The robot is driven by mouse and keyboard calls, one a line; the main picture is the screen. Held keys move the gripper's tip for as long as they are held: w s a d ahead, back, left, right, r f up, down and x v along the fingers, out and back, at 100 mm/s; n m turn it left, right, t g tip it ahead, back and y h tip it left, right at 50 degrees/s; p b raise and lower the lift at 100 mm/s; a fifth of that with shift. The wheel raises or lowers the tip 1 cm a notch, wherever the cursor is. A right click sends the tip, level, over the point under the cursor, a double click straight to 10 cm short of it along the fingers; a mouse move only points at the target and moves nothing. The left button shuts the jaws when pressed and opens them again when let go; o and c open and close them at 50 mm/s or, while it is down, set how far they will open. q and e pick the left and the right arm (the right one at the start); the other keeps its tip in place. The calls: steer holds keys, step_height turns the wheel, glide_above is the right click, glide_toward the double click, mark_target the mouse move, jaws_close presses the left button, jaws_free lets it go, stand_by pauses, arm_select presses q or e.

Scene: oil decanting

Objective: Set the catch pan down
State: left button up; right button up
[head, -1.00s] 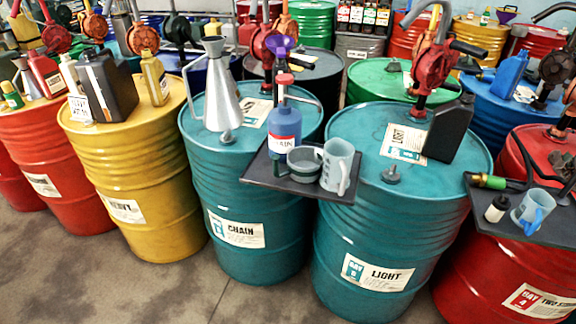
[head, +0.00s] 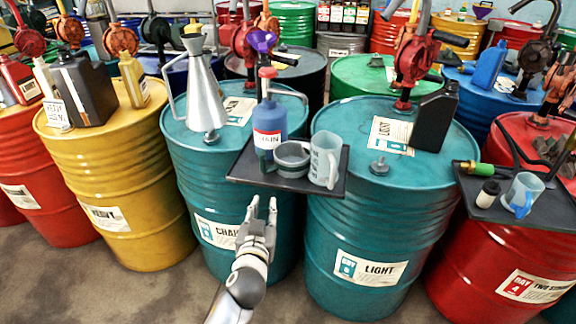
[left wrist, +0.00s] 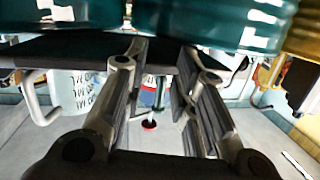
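The catch pan appears to be the small round grey-green pan (head: 292,158) on the dark tray (head: 262,180) in front of the teal drums. It sits between a blue bottle (head: 270,120) with a CHAIN label and a clear measuring jug (head: 324,160). My left gripper (head: 262,203) is below and in front of the tray, fingers pointing up and apart, empty. In the left wrist view its open fingers (left wrist: 165,65) show near the tray edge, with the jug (left wrist: 80,92) at left; that picture looks upside down. I cannot make out the pan there. My right gripper is out of view.
A silver funnel can (head: 206,85) stands on the CHAIN drum. A red pump (head: 412,65) and black canister (head: 434,118) stand on the LIGHT drum. Another dark tray (head: 535,210) is at right. The floor (head: 140,290) in front of the drums looks clear.

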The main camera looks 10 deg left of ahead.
arm_select(q)
steer(key=n+t+y, duration=0.1)
steer(key=t, duration=0.1)
glide_toward(262, 161)
steer(key=w, duration=0.2)
steer(key=w+a, duration=0.1)
steer(key=w, duration=0.2)
steer(key=shift+p, duration=0.4)
steer(key=shift+w+a+r+p, duration=0.15)
steer(key=shift+w+p, duration=0.1)
steer(key=shift+w, duration=0.75)
steer(key=shift+w+a+f+p, duration=0.15)
steer(key=shift+w+p, duration=0.15)
steer(key=shift+w, duration=0.65)
steer(key=shift+w+a+r+p, duration=0.1)
steer(key=shift+w+p, duration=0.15)
steer(key=shift+w, duration=0.75)
jaws_close()
